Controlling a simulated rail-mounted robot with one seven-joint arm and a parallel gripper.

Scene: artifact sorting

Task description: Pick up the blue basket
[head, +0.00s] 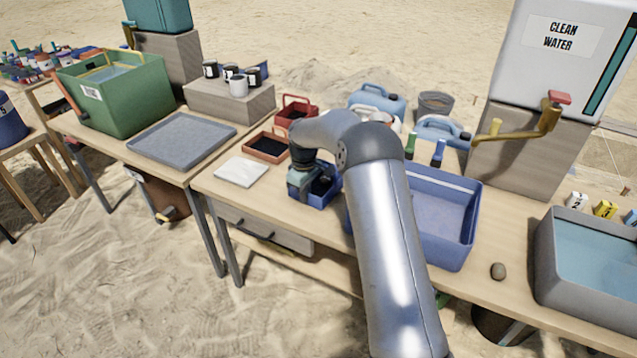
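A small blue basket (324,200) with a dark inside stands on the wooden table, left of a large blue tub. My gripper (304,193) points down at the left side of this basket and overlaps it in the head view. The arm comes up from the bottom of the picture and bends over to it. The fingertips are too small and partly hidden, so I cannot tell whether they are open or shut, or whether they touch the basket. The basket's handle cannot be made out.
The large blue tub (462,220) stands to the right, partly behind my arm. A red basket (296,110), a brown tray (266,146) and a white slab (241,172) lie nearby.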

